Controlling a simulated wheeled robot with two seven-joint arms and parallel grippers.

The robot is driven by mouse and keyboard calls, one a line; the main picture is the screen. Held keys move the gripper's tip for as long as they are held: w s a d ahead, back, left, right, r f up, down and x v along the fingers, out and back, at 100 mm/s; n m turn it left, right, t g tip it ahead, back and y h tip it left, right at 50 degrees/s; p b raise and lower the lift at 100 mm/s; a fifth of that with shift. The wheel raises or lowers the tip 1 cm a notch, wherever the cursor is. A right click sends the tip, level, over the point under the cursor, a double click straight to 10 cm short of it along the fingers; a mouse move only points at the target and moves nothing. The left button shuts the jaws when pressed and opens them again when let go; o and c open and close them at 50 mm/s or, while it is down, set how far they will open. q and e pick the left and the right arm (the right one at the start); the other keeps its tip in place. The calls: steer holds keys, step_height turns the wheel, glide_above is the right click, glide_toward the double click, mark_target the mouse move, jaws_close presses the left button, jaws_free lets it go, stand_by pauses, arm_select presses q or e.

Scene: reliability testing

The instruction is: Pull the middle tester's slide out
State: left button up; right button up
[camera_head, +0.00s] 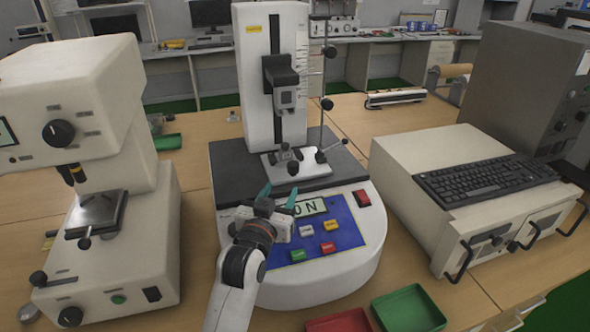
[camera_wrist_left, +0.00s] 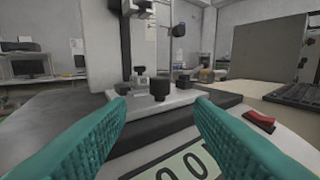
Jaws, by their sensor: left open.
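The middle tester (camera_head: 257,90) is a white column on a rounded base with a dark top plate, a blue button panel and a display. Its slide (camera_head: 318,163) is a small grey metal stage with dark knobs on the dark plate below the column. In the left wrist view the slide (camera_wrist_left: 178,100) is straight ahead, with a black knob at its front. My left gripper (camera_head: 279,194), with teal fingers, is open and empty above the panel, in front of the slide and apart from it. The fingers also show in the left wrist view (camera_wrist_left: 160,101). My right gripper is out of view.
Another tester (camera_head: 140,215) stands at the left. A beige box (camera_head: 430,215) with a black keyboard (camera_head: 485,178) stands at the right. A red tray (camera_head: 340,322) and a green tray (camera_head: 409,308) lie at the front. A thin post with knobs (camera_head: 322,70) rises beside the column.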

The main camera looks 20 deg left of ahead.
mark_target(292, 170)
arm_select(q)
steer(key=w, duration=1)
steer(key=shift+w+r+p, duration=0.15)
steer(key=shift+w+p, duration=0.2)
steer(key=shift+w, duration=0.05)
steer(key=shift+c, duration=0.2)
jaws_close()
